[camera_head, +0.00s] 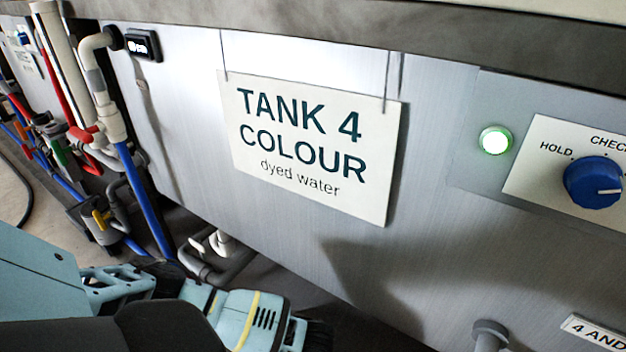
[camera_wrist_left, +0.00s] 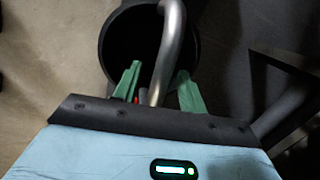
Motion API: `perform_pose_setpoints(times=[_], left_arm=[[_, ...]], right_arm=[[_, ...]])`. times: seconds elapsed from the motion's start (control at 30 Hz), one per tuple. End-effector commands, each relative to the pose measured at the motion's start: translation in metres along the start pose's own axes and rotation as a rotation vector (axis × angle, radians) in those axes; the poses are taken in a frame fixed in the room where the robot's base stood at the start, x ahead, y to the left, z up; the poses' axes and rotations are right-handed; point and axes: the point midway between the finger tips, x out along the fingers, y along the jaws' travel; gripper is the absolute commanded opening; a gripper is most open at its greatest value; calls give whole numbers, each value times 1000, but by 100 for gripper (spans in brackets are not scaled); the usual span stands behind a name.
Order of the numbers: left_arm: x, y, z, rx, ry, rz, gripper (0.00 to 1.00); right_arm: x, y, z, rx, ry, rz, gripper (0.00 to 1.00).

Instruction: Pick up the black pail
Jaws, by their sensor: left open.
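The black pail (camera_wrist_left: 132,38) shows in the left wrist view as a dark round opening at the top middle. A thick grey bar (camera_wrist_left: 172,45), which looks like its handle, curves down across the opening. My left gripper (camera_wrist_left: 158,70) has its two green fingers apart, one on each side of the bar. I cannot tell whether either finger touches it. A small red bit shows beside the left finger. The pail cannot be made out in the head view, where my light blue arm fills the lower left. My right gripper is in neither view.
The metal front of the tank, with a hanging "TANK 4 COLOUR" sign (camera_head: 310,150), rises close beyond my arm. A blue knob (camera_head: 593,182) and a lit green lamp (camera_head: 495,140) are at right. Pipes (camera_head: 110,110) and a blue hose (camera_head: 145,200) stand at left.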

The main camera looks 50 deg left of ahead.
Motion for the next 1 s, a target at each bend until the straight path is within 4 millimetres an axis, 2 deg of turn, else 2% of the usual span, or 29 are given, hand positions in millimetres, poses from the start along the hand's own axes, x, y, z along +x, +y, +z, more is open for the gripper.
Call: perform_pose_setpoints(times=[0.63, 0.93, 1.0], left_arm=[[5, 1, 0, 0, 0, 1, 41], [5, 1, 0, 0, 0, 1, 2], [5, 1, 0, 0, 0, 1, 0]], right_arm=[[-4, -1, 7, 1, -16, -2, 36], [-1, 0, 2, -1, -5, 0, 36], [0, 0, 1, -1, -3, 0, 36]])
